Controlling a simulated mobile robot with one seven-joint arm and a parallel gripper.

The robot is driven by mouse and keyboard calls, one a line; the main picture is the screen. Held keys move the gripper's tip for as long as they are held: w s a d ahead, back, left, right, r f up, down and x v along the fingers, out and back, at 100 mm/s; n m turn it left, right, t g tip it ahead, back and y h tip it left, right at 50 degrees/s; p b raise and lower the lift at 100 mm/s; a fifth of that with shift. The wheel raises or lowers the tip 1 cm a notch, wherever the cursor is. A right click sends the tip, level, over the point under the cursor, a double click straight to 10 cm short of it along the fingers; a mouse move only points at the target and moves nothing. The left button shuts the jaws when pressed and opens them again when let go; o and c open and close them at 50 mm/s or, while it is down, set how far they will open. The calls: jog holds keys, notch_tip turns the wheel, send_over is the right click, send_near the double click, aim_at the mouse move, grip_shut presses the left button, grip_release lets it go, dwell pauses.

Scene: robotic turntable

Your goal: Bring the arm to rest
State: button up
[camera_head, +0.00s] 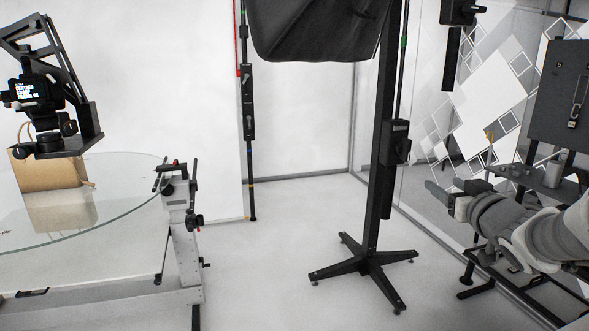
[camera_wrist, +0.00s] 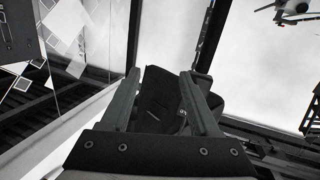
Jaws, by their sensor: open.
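My gripper (camera_head: 442,186) is at the right of the head view, on my grey arm, pointing left into open space. It is open and appears to hold nothing. In the wrist view both fingers of my gripper (camera_wrist: 161,74) stand apart, with a dark shape behind the gap; I cannot tell for certain what that shape is. My arm is bent and comes in from the right edge. It is well apart from the glass turntable (camera_head: 125,172) at the left.
A black stand (camera_head: 372,258) with spread feet is left of my gripper, under a black hanging cover (camera_head: 315,30). A dark cabinet (camera_head: 562,95) and a shelf (camera_head: 535,180) with small items are behind my arm. A cardboard box (camera_head: 50,172) sits on the turntable.

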jog(key=s+a+f+g, duration=0.3)
jog(key=s+a, duration=0.2)
jog(key=s, duration=0.4)
jog(key=s+a+f+g, duration=0.3)
jog(key=s+a+g, duration=0.1)
jog(key=s, duration=0.5)
jog(key=s+a+f+g+p, duration=0.1)
jog(key=s+a+f+g, duration=0.3)
jog(key=s, duration=0.5)
jog(key=a, duration=0.2)
jog(key=shift+s+a+m, duration=0.3)
jog(key=shift+s+m, duration=0.05)
jog(key=shift+m, duration=0.05)
jog(key=shift+f, duration=0.1)
dwell(0.4)
